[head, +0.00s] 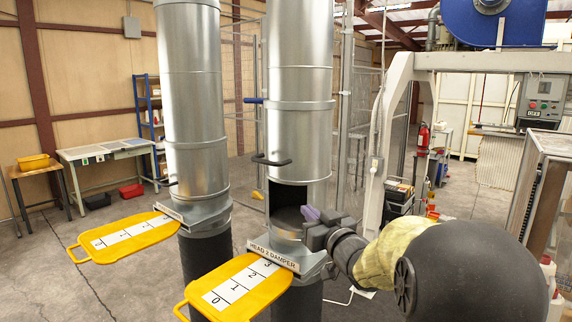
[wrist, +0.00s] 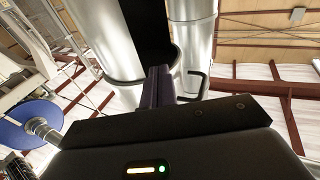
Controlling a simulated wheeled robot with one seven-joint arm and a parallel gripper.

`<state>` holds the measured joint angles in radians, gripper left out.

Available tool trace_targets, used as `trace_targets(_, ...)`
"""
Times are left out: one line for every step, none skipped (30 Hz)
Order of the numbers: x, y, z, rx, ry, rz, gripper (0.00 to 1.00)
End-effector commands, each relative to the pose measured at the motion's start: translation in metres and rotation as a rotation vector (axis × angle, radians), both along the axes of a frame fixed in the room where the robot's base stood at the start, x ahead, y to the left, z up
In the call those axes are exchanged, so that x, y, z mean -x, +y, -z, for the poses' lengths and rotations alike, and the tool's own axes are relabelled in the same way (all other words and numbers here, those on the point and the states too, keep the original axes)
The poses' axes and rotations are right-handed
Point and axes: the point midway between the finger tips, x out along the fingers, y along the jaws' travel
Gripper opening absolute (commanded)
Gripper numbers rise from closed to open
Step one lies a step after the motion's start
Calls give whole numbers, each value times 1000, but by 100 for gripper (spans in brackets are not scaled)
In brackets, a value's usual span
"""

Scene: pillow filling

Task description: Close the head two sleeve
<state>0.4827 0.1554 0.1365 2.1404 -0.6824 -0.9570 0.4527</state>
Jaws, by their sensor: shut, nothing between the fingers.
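The head two pipe (head: 300,72) is the right one of two silver pipes, above the plate marked HEAD 2 DAMPER (head: 272,255). Its sleeve (head: 298,130) is raised, with a dark handle (head: 271,160) on its lower front. A dark opening (head: 283,193) shows below it. My gripper (head: 312,215) is at the right side of this opening, lower than the handle. In the wrist view, looking up, the purple-grey fingers (wrist: 158,85) are together and empty. A curved dark bar (wrist: 122,80) shows beside them; I cannot tell whether they touch.
A second silver pipe (head: 192,100) stands to the left with its own yellow damper plate (head: 125,238). The head two yellow plate (head: 235,287) sticks out low in front. A white frame post (head: 384,150) stands right of the head two pipe. Open floor lies at left.

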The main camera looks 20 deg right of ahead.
Motion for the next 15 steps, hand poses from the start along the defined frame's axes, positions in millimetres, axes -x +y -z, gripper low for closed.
trace_targets(1,-5,-18,-3,-75,-43,0)
trace_targets(2,-5,-30,-4,-121,-77,0)
trace_targets(6,-5,-44,-8,-179,-125,0)
trace_targets(10,-5,-54,-8,-219,-162,0)
trace_targets(14,-5,-63,-9,-258,-200,0)
trace_targets(21,-6,-74,-11,-305,-252,0)
trace_targets(26,-5,-81,-10,-337,-289,0)
trace_targets(31,-5,-87,-11,-362,-324,0)
trace_targets(37,-5,-94,-11,-393,-367,0)
trace_targets(42,-5,-97,-12,-410,-394,0)
trace_targets(46,-5,-101,-11,-426,-418,0)
trace_targets(50,-5,-104,-12,-440,-442,0)
trace_targets(53,-5,-105,-12,-449,-458,0)
trace_targets(54,-4,-106,-12,-454,-467,0)
trace_targets(56,-4,-108,-12,-459,-476,0)
